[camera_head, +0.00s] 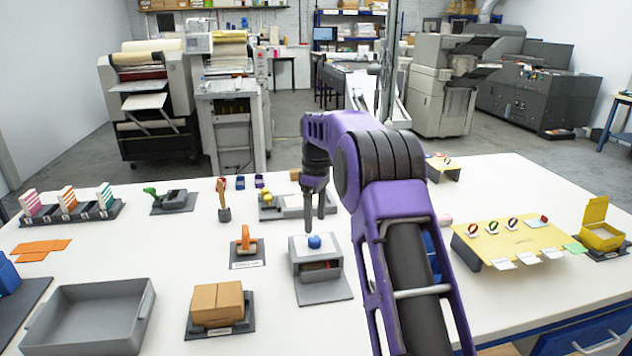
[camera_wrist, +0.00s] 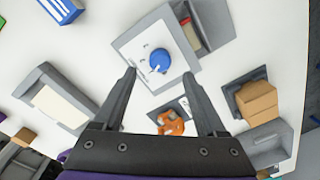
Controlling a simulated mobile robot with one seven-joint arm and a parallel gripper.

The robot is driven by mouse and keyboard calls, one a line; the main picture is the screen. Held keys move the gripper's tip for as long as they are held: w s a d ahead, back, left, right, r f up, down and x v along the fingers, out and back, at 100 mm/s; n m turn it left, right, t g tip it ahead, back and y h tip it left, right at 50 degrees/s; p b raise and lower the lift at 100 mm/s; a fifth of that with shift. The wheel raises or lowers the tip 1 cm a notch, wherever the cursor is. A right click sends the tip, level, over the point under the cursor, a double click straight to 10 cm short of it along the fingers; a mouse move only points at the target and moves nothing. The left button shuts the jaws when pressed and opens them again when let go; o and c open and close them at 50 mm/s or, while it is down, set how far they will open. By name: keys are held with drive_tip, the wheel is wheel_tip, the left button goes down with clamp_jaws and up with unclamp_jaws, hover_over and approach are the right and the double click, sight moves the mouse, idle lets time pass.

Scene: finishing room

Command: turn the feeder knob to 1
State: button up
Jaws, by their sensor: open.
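The feeder knob (camera_head: 314,241) is a round blue knob on top of a grey box-shaped feeder (camera_head: 316,283). In the wrist view the blue knob (camera_wrist: 161,61) sits on the feeder's pale top plate (camera_wrist: 139,42). A white mark shows at its lower-left edge, and small dark labels lie around it, too small to read. My gripper (camera_head: 314,222) points down just above the knob. In the wrist view my gripper (camera_wrist: 159,74) has its two fingers wide apart, one on each side of the knob in the picture. It holds nothing, and I cannot see contact.
An orange-handled tool (camera_head: 245,239) and brown blocks (camera_head: 218,304) stand left of the feeder. A grey tray (camera_head: 88,322) is at front left. A yellow board (camera_head: 510,240) with colored rings is at right. White table shows between them.

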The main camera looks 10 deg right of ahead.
sight(316, 236)
wheel_tip(316, 236, up, 12)
drive_tip(key=shift+w+d, duration=0.2)
drive_tip(key=shift+w, duration=0.05)
idle(0.3)
